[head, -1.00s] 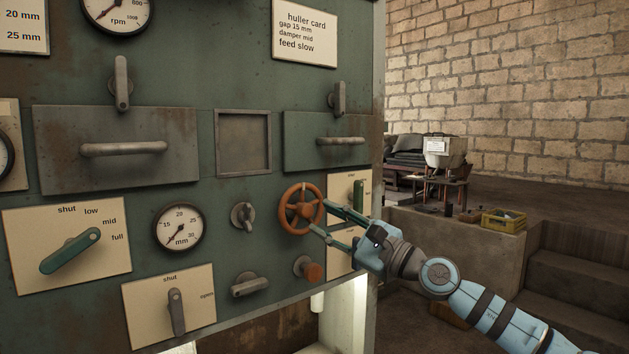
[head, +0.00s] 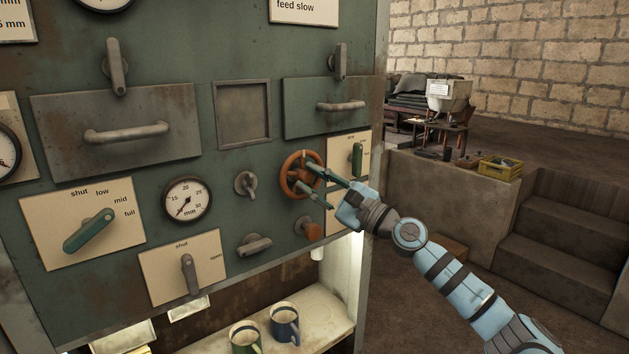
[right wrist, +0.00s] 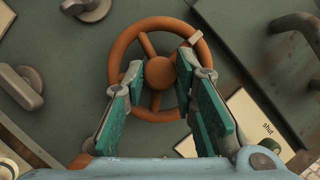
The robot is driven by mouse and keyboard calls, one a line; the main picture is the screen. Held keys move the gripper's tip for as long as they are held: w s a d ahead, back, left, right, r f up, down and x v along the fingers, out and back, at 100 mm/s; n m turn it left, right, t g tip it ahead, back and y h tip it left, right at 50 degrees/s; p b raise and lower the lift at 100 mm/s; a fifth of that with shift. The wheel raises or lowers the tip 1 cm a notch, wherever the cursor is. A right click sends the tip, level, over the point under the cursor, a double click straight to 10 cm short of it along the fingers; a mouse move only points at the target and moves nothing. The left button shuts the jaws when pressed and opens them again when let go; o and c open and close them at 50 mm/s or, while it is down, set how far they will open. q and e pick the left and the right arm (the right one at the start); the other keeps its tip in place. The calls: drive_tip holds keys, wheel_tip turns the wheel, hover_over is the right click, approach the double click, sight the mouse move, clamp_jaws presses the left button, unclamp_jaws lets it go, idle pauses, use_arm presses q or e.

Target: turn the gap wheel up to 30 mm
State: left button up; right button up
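The orange gap wheel (head: 301,155) is on the green panel, with a round hub, spokes and a pale tab on its rim in the right wrist view (right wrist: 197,38). My right gripper (head: 320,184) is in front of the wheel, and its two green fingers are spread. In the right wrist view the fingers (right wrist: 160,70) lie either side of the hub, over the wheel; I cannot tell whether they touch it. The mm gauge (head: 187,200) left of the wheel has its needle pointing lower left, near the low end. My left gripper is not in view.
A grey knob (head: 246,184) is left of the wheel, and an orange-brown knob (head: 308,230) is below it. A green lever (head: 357,158) is on a cream plate to the right. Mugs (head: 285,322) stand on the shelf below.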

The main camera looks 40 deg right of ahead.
clamp_jaws()
